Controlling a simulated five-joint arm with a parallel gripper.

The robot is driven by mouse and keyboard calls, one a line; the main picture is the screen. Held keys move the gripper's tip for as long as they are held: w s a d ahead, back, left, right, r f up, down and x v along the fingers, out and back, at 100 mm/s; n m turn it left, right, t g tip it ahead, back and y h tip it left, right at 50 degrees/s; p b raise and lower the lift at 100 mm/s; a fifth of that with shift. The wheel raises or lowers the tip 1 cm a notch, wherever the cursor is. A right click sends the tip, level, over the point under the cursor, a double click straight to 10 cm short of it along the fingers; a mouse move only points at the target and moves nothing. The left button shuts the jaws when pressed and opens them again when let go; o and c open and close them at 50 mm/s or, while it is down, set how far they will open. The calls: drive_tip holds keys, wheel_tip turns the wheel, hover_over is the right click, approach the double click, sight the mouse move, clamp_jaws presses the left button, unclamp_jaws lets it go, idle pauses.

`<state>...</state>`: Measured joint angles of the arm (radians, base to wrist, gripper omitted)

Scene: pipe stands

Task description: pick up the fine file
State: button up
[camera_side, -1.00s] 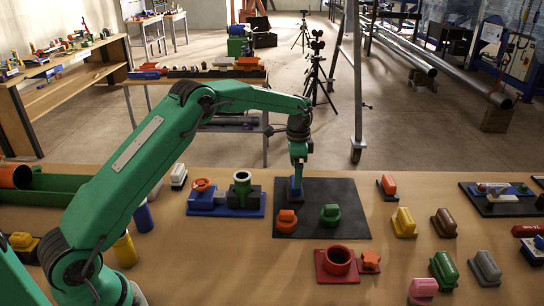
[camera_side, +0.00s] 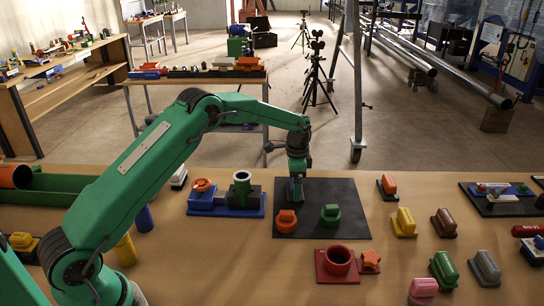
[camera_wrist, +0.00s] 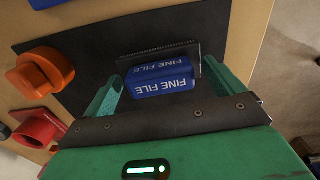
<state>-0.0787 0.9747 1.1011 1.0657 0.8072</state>
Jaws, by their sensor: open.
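The fine file (camera_wrist: 165,78) is a blue block with "FINE FILE" in white on two faces, seen in the wrist view. It is on the black mat (camera_wrist: 95,65). My gripper (camera_wrist: 160,90) is open, with one green finger to the left of the file and one to the right. A gap shows at the left finger; whether the right finger touches is unclear. In the side view my gripper (camera_side: 297,190) is low over the back left of the mat (camera_side: 345,200) and mostly hides the file.
An orange piece (camera_side: 286,221) and a green piece (camera_side: 330,215) stand on the mat's front part. A red base with a ring (camera_side: 338,262) is in front. A blue base with fittings (camera_side: 225,203) is to the left. Several coloured blocks stand to the right.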

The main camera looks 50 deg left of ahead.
drive_tip(key=shift+c, duration=0.4)
drive_tip(key=c, duration=1.1)
drive_tip(key=shift+c, duration=0.4)
drive_tip(key=shift+r, duration=0.15)
drive_tip(key=shift+r, duration=0.4)
wheel_tip(320, 180, up, 3)
drive_tip(key=shift+w, duration=0.1)
drive_tip(key=s+d+r, duration=0.5)
drive_tip(key=d+r, duration=0.2)
drive_tip(key=d, duration=0.3)
drive_tip(key=shift+s+d, duration=0.15)
drive_tip(key=shift+d, duration=0.1)
